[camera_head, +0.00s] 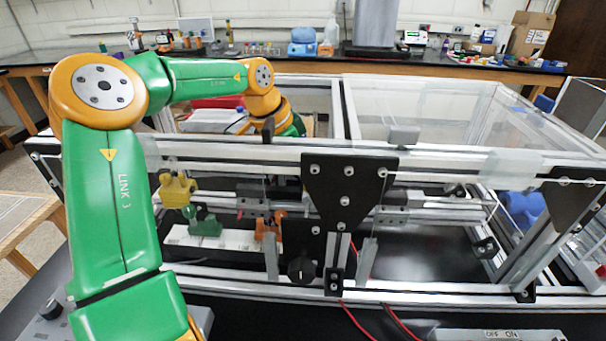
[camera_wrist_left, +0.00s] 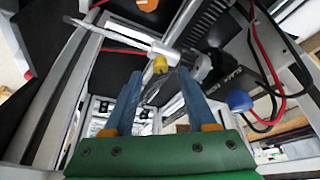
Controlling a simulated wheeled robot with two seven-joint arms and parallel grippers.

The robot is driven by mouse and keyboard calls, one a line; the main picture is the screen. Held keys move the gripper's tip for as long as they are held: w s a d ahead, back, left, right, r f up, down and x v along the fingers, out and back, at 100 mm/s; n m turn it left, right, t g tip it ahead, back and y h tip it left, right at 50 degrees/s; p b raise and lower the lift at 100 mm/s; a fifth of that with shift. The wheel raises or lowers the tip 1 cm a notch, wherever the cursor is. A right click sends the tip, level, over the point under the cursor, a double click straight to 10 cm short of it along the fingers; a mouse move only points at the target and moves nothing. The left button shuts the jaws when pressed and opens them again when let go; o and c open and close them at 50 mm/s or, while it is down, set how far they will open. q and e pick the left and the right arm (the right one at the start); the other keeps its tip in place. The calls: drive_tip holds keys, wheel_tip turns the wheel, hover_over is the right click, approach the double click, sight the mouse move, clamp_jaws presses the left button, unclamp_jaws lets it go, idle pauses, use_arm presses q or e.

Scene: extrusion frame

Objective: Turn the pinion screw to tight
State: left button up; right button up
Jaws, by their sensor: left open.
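My left arm reaches over the top rail of the frame in the head view, and its gripper is hidden there. In the left wrist view my left gripper (camera_wrist_left: 160,78) is open, its two blue fingers spread apart. A small yellow knob (camera_wrist_left: 160,64) shows just beyond and between the fingertips, beside a silver rod (camera_wrist_left: 120,38). I cannot tell whether the fingers touch it. It may be the pinion screw, but its label and its setting cannot be read. My right gripper is not in view.
The aluminium extrusion frame (camera_head: 440,151) has clear panels and a black bracket plate (camera_head: 349,183). A black knob (camera_head: 302,269) sits low at the front. A blue knob (camera_wrist_left: 240,101) and red and black cables (camera_wrist_left: 266,72) lie right of the fingers.

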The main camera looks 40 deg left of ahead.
use_arm(q)
drive_tip(key=x, duration=0.2)
drive_tip(key=shift+w+f, duration=0.2)
drive_tip(key=shift+f, duration=0.2)
drive_tip(key=shift+d, duration=0.1)
clamp_jaws()
drive_tip(key=shift+r+p, duration=0.1)
drive_tip(key=shift+p, duration=0.25)
drive_tip(key=shift+a+m+g+h+p, duration=0.2)
drive_tip(key=shift+m+g+h+p, duration=0.25)
drive_tip(key=shift+m, duration=0.55)
drive_tip(key=m+p, duration=0.1)
drive_tip(key=m, duration=0.1)
drive_tip(key=shift+m+h+p, duration=0.3)
drive_tip(key=shift+h+p, duration=0.05)
drive_tip(key=m+g+p, duration=0.1)
drive_tip(key=m, duration=0.2)
drive_tip(key=m+g+h+p, duration=0.1)
drive_tip(key=m, duration=0.1)
drive_tip(key=shift+w+a+m, duration=0.15)
drive_tip(key=shift+w+m, duration=0.1)
drive_tip(key=shift+m, duration=0.15)
drive_tip(key=shift+p, duration=0.3)
